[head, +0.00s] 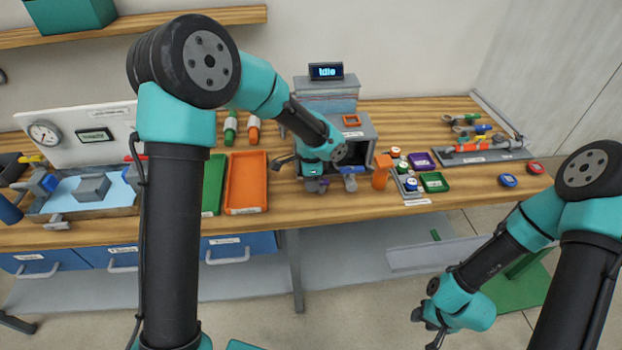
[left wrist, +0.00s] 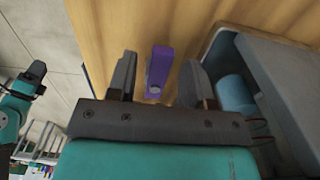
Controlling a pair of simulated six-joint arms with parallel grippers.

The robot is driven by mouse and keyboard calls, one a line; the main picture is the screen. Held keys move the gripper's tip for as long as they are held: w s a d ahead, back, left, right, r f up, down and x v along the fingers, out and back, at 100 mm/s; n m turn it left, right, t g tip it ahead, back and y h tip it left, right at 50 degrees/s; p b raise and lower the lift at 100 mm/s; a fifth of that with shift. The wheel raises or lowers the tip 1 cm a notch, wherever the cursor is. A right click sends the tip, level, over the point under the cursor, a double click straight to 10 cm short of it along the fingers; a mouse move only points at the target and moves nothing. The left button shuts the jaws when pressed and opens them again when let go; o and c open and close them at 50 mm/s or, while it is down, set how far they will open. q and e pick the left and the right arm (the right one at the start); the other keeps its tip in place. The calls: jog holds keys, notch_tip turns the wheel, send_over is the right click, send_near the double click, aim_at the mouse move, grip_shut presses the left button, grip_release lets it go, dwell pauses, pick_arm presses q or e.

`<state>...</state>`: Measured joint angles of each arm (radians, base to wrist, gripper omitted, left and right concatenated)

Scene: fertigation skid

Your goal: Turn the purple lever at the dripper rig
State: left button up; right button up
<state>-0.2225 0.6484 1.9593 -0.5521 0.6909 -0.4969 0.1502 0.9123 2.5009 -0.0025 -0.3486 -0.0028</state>
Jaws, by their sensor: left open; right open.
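The purple lever (left wrist: 160,66) shows in the left wrist view as a short upright bar with a grey round pivot near its lower end. It lies between the two spread fingers of my left gripper (left wrist: 157,76), with gaps visible on both sides. In the head view, a bit of purple (head: 323,185) shows just below my left gripper (head: 311,179), at the table's front edge; my wrist hides most of that spot. My right gripper (head: 431,322) is open and empty, low in front of the table at the right.
A grey open-fronted box (head: 368,137) stands behind my left gripper; its wall and a blue cylinder (left wrist: 234,92) show in the left wrist view. An orange block (head: 382,172), a purple tray (head: 421,159) and a green tray (head: 434,182) stand to the right. An orange tray (head: 246,183) lies left.

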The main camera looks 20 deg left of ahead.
pick_arm(q)
jog(key=shift+c, duration=0.4)
grip_shut()
jog(key=shift+s+d+n, duration=0.15)
jog(key=shift+s+n, duration=0.1)
jog(key=shift+n, duration=0.75)
jog(key=shift+s+d+n, duration=0.15)
jog(key=shift+s+n, duration=0.05)
jog(key=shift+n, duration=0.8)
jog(key=shift+o, duration=0.4)
grip_release()
jog(key=shift+r, duration=0.1)
notch_tip(320, 180, up, 17)
jog(key=shift+r, duration=0.15)
